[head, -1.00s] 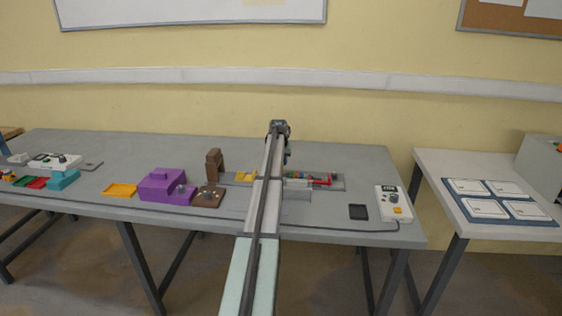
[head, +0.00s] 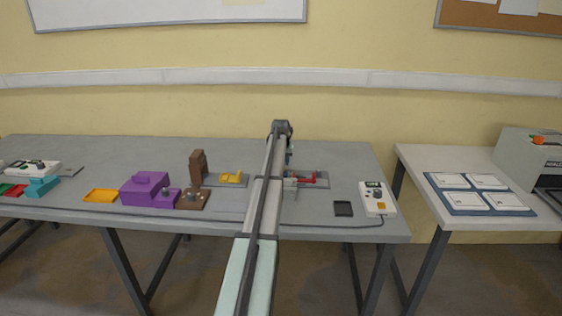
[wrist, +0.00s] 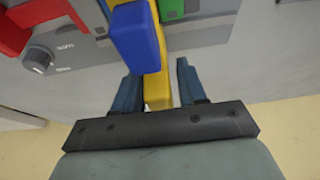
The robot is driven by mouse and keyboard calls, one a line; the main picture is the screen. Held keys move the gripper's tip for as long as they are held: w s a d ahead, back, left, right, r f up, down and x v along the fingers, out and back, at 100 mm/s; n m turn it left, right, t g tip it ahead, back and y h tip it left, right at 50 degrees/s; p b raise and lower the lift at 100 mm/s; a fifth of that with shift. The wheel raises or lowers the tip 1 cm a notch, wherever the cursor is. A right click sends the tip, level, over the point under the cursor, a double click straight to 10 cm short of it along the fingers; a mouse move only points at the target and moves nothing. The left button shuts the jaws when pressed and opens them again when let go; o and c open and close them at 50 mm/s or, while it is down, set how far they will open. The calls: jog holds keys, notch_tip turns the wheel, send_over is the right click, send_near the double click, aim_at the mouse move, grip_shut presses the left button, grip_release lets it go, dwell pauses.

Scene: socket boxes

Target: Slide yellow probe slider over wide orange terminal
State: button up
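In the wrist view my gripper (wrist: 156,90) is open, with its two dark blue fingers apart. A yellow bar (wrist: 157,92) shows between them, with a narrow gap at the right finger; it looks close to the left one. I cannot tell whether this bar is the yellow probe slider. A blue block (wrist: 136,35) overlaps its upper part. A green block (wrist: 170,8) is beside it. In the head view my arm hides the gripper's fingertips. A yellow piece (head: 232,177) sits left of the arm. I cannot pick out the wide orange terminal.
Red parts (head: 308,178) are right of my arm. A purple box (head: 140,188), a brown block (head: 198,163) and an orange tray (head: 100,196) stand to the left. A white meter (head: 377,199) and a black square (head: 343,208) are at the right. A knob (wrist: 38,60) shows in the wrist view.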

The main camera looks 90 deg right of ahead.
jog(key=shift+o, duration=0.6)
jog(key=v, duration=1.4)
jog(key=shift+w+f, duration=0.1)
jog(key=shift+f, duration=0.05)
